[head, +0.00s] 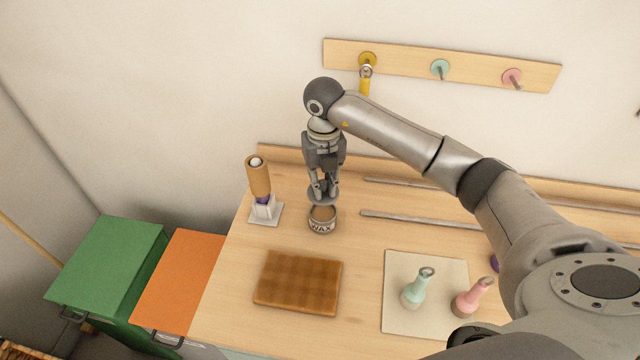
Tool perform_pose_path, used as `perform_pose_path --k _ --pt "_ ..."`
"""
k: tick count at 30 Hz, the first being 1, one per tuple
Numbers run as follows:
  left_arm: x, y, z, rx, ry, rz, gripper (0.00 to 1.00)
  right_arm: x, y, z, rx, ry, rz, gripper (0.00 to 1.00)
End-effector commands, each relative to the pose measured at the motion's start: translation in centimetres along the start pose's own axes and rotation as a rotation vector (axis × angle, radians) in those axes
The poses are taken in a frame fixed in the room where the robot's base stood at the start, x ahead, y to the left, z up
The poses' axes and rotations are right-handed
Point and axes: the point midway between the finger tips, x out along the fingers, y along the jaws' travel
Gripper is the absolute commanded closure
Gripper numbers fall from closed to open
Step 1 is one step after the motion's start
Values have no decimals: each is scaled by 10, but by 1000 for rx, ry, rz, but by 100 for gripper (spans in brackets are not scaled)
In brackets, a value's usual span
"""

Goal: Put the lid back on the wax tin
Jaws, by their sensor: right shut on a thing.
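The wax tin (322,226) stands upright on the wooden worktop, marked WAX on its side. Its top is open and brown wax shows inside. The grey round lid (325,199) is above and slightly behind the tin's rim. My right gripper (322,187) points down and is shut on the lid. From this angle I cannot tell whether the lid touches the rim. My left gripper is not in view.
A cork-coloured bottle on a white stand (266,210) is left of the tin. A brown checked board (298,283) lies in front. A pale mat (396,325) holds a mint bottle (414,292) and a pink bottle (470,300). Metal rails (415,219) lie to the right.

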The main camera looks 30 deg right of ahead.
Motion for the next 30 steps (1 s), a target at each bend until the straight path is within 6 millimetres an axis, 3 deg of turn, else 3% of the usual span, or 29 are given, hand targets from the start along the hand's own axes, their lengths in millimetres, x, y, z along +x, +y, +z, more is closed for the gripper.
perform_pose_path --k 16,30 --pt "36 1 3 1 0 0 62 52 1 0 -1 0 1 98" --pt "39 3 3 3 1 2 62 57 0 0 -1 0 1 98"
